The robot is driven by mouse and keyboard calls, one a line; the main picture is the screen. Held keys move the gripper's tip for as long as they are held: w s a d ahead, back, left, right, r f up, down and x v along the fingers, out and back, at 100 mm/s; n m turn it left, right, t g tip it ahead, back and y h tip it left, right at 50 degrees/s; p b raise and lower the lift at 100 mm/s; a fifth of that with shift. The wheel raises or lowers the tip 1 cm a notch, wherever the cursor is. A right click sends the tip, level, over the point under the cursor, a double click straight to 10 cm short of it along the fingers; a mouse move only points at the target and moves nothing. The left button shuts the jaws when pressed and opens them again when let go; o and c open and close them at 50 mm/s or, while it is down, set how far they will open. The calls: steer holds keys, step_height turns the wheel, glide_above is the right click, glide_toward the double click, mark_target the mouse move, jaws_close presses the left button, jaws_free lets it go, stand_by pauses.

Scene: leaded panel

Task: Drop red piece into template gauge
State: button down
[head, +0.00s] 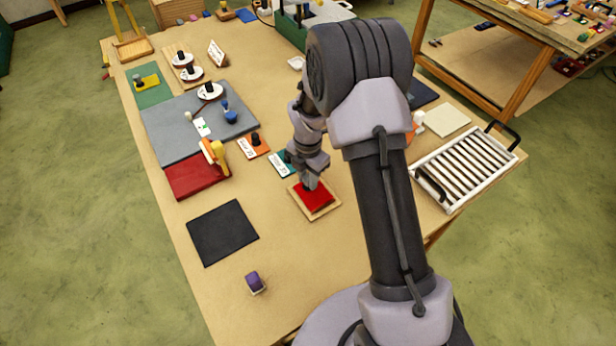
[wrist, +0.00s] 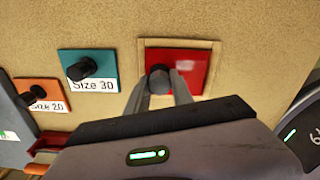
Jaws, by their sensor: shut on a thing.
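The red piece (head: 314,195) is a flat red square with a dark knob (wrist: 159,78) standing on it. It lies within the pale wooden border of the template gauge (head: 298,204), near the middle of the table. In the wrist view the border of the gauge (wrist: 141,60) shows around the red square (wrist: 197,62). I cannot tell whether the piece is fully seated or slightly above the gauge. My gripper (head: 311,184) points down over it, its two fingers (wrist: 160,86) shut on the knob. My gripper hides the near side of the piece.
A teal plate (wrist: 90,66) labelled Size 30 and an orange plate (wrist: 36,93) labelled Size 20 lie to the left. A black mat (head: 222,232) and a purple block (head: 254,283) lie nearer the front. A white slatted rack (head: 468,165) stands at right. Bare tabletop surrounds the gauge's front.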

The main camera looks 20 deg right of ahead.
mark_target(308, 178)
steer(key=shift+f, duration=0.5)
steer(key=c, duration=1)
jaws_free()
steer(key=shift+c, duration=0.2)
steer(key=shift+r, duration=0.1)
step_height(308, 178, up, 17)
steer(key=p, duration=0.3)
steer(key=shift+r, duration=0.2)
